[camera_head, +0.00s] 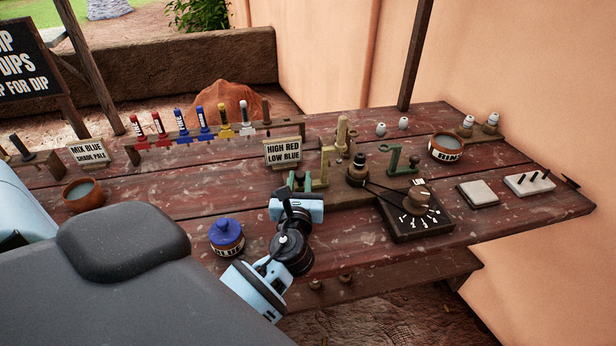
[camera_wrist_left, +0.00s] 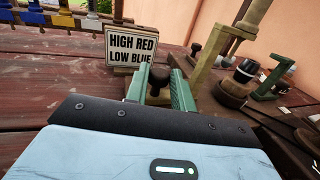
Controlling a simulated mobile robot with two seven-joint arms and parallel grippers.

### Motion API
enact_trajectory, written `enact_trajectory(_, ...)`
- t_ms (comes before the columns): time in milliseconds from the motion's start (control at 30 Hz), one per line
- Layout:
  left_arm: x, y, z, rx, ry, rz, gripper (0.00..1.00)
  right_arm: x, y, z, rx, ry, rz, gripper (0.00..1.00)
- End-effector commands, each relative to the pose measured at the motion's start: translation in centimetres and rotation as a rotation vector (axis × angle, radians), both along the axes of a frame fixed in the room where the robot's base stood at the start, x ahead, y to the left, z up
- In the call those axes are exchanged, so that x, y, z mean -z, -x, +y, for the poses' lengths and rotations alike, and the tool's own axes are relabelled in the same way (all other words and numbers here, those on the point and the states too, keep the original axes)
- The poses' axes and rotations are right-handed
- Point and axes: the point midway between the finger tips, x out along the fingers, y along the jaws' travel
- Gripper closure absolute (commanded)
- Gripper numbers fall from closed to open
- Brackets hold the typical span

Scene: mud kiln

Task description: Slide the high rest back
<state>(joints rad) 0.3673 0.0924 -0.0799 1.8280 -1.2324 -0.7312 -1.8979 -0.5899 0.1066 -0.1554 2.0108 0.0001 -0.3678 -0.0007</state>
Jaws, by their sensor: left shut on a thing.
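My left gripper (camera_head: 300,182) is shut on this knob, with one green finger on each side. The knob's join to the rest is hidden by the fingers. A lower green rest (camera_head: 395,158) with a dark knob stands farther right. My right gripper is not in view.
The "HIGH RED LOW BLUE" sign (camera_head: 283,152) stands close behind my left gripper. A blue-lidded jar (camera_head: 226,234) is at the front left. The dial box (camera_head: 418,217) lies to the right. Racked coloured tools (camera_head: 204,124) stand behind.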

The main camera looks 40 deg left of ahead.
Motion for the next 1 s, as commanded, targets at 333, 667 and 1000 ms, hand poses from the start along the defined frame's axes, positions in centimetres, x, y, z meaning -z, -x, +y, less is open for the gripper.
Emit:
enact_trajectory(333, 0.06, 1.02, 0.88, -0.003, 0.002, 0.002, 1.00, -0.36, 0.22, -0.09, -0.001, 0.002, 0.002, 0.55)
enact_trajectory(667, 0.08, 1.02, 0.92, -0.005, 0.001, 0.003, 0.55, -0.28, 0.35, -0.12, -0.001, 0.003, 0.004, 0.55)
enact_trajectory(1000, 0.02, 1.17, 0.63, -0.001, 0.001, 0.002, 0.54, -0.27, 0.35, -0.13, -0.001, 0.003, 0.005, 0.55)
